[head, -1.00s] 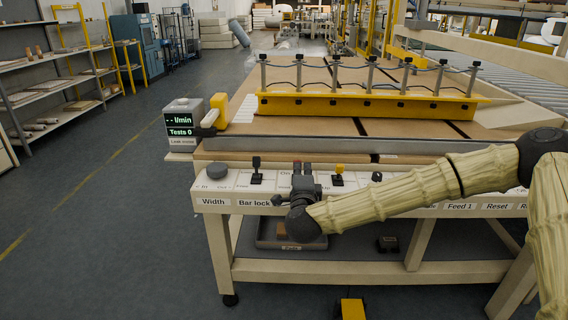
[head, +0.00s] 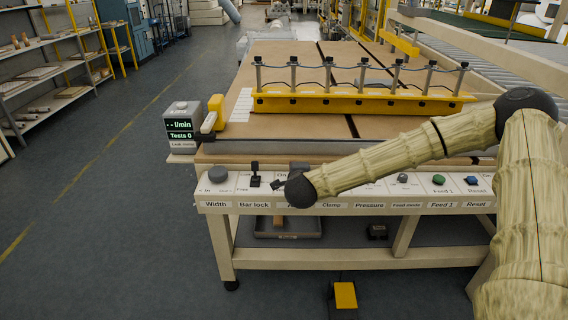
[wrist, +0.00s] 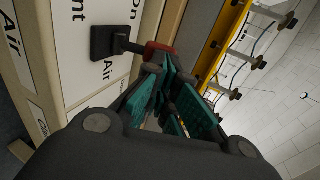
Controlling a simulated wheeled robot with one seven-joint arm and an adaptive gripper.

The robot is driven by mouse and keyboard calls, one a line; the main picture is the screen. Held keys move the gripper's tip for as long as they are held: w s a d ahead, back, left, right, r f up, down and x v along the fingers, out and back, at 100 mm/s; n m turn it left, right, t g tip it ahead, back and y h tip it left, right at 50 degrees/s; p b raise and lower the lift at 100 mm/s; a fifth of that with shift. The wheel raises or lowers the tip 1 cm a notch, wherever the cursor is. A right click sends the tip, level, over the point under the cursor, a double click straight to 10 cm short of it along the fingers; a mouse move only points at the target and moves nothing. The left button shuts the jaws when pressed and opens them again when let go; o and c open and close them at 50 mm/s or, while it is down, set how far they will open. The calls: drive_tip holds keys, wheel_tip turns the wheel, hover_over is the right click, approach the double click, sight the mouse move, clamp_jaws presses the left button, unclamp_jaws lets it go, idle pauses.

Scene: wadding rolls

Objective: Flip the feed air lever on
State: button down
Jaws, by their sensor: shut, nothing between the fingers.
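The feed air lever shows in the wrist view as a black base and stem (wrist: 118,42) with a red tip (wrist: 160,49), on a white panel printed "Air" and "On", with a partly cut-off word ending in "nt". My gripper (wrist: 165,72) is shut and empty, its teal fingers right beside the red tip. I cannot tell whether they touch it. In the head view my gripper (head: 278,185) is at the front panel, right of the bar lock lever. The air lever is hidden there behind my gripper and arm.
The bar lock lever (head: 255,173) stands close to the left of my gripper. The width knob (head: 218,173) is farther left. Green (head: 438,180) and blue (head: 471,181) buttons are at the right. A yellow bar (head: 360,103) with several posts lies across the table behind the panel.

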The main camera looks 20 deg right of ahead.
idle(0.4)
drive_tip(key=shift+s+a+r+p, duration=0.2)
drive_tip(key=shift+s+r+p, duration=0.05)
drive_tip(key=shift+s+p, duration=0.05)
drive_tip(key=v, duration=1.3)
drive_tip(key=shift+s+f, duration=0.15)
drive_tip(key=shift+f, duration=0.1)
drive_tip(key=s+a+f+n+g+y+p, duration=0.15)
drive_tip(key=s+a+f+n, duration=0.25)
drive_tip(key=f, duration=0.4)
drive_tip(key=s+a+f+n+g+y, duration=0.2)
drive_tip(key=s+a+f+n, duration=0.25)
drive_tip(key=f, duration=0.35)
drive_tip(key=s+a+f+n+g+y, duration=0.1)
drive_tip(key=s+a+f+n+y, duration=0.15)
drive_tip(key=s+f+n, duration=0.35)
drive_tip(key=s+d+f+n+g, duration=0.1)
drive_tip(key=s+f+n+g, duration=0.1)
drive_tip(key=s+f, duration=0.2)
drive_tip(key=s+d+f+n+g+p, duration=0.1)
drive_tip(key=s+f, duration=0.4)
drive_tip(key=s, duration=0.6)
drive_tip(key=s+d+f+n+g+p, duration=0.1)
drive_tip(key=s+f+n+g, duration=0.3)
drive_tip(key=s, duration=0.4)
drive_tip(key=shift+s+d+f+g+h, duration=0.2)
drive_tip(key=shift+d+g+h, duration=0.2)
drive_tip(key=shift+d+g, duration=0.35)
